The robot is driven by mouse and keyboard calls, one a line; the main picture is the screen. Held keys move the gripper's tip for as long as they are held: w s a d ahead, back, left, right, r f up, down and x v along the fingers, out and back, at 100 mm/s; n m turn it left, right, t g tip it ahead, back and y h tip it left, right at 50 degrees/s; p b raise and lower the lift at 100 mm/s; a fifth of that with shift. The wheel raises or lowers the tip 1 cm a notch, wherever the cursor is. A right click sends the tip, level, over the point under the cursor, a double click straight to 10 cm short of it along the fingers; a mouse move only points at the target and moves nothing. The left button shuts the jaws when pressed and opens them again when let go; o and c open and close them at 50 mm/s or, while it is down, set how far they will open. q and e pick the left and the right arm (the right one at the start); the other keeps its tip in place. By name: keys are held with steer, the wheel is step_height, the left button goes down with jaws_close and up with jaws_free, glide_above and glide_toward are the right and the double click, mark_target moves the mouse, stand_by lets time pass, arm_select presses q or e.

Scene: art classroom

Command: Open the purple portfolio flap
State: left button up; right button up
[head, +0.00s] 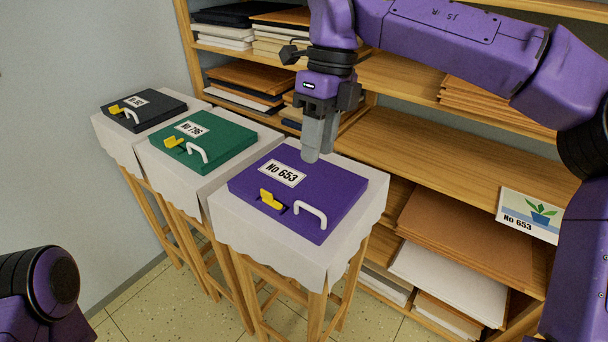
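The purple portfolio (325,188) lies flat and closed on the nearest cloth-covered stand. It has a white label reading No 653 (283,173), a yellow latch (271,199) and a white handle (312,212) along its front edge. My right gripper (317,152) points down above the portfolio's back edge. Its grey fingers sit side by side with no gap showing and nothing between them. It looks apart from the portfolio, but the exact height is hard to tell. My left gripper is out of view; only part of my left arm shows at the lower left.
A green portfolio (218,137) and a black portfolio (158,105) lie closed on two stands to the left. Wooden shelves (450,147) with boards and papers stand behind. A card reading No 653 with a plant picture (530,213) is on the shelf at right.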

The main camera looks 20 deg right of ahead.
glide_above(314, 209)
steer(key=d, duration=0.1)
steer(key=w+d+x, duration=0.1)
steer(key=x, duration=0.4)
steer(key=f, duration=0.3)
steer(key=a+f+b, duration=0.1)
steer(key=shift+w+f, duration=0.25)
steer(key=shift+w, duration=0.1)
steer(key=shift+s+r, duration=0.2)
steer(key=shift+s, duration=0.2)
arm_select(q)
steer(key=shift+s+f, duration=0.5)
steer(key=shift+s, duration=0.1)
arm_select(e)
steer(key=shift+w+f, duration=0.1)
steer(key=shift+w, duration=0.05)
jaws_close()
